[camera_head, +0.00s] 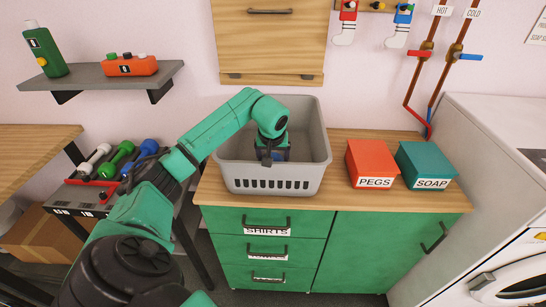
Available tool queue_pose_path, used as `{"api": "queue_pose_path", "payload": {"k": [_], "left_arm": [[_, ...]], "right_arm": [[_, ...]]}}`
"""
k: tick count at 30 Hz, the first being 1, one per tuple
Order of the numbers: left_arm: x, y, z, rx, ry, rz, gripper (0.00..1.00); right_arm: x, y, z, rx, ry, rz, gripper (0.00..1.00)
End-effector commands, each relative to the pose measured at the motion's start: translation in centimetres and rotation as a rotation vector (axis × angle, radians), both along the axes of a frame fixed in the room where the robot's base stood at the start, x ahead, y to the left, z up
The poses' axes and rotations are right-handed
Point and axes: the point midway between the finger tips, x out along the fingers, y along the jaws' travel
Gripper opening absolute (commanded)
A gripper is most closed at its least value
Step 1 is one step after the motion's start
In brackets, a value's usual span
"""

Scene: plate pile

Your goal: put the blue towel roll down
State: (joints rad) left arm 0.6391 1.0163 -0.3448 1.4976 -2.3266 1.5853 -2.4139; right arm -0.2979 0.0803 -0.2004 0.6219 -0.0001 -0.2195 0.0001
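My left gripper (268,157) points down into the grey basket (272,184) on the wooden counter. A small dark-blue shape, seemingly the blue towel roll (283,154), shows right at its fingers inside the basket. The fingers and wrist cover most of the roll. I cannot tell whether the fingers are closed on it or whether it rests on the basket floor. My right gripper is not in view.
A red PEGS box (371,163) and a teal SOAP box (424,165) stand right of the basket. Green drawers are below. A washing machine (510,130) is at right. A dumbbell rack (80,193) and a wall shelf (90,78) are at left.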

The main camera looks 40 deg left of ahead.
Motion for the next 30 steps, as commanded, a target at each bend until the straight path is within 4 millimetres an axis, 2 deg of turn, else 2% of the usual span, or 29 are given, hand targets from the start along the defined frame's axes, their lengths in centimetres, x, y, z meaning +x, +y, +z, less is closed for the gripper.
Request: {"api": "queue_pose_path", "payload": {"k": [14,15,23,26,30], "left_arm": [[0.0,0.0,-1.1,0.0,0.0,0.0,0.2],[0.0,0.0,-1.2,-0.001,0.001,0.0,1.0],[0.0,0.0,-1.0,0.0,0.0,0.0,1.0],[0.1,-0.1,0.2,-0.001,-0.002,-0.001,1.0],[-0.8,-0.6,2.9,0.005,-0.005,-0.002,1.0]], "right_arm": [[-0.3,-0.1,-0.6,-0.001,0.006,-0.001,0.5],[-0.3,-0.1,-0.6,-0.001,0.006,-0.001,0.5],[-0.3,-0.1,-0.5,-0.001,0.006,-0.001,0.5],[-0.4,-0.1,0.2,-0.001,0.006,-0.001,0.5],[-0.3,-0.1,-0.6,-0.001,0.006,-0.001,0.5]]}}
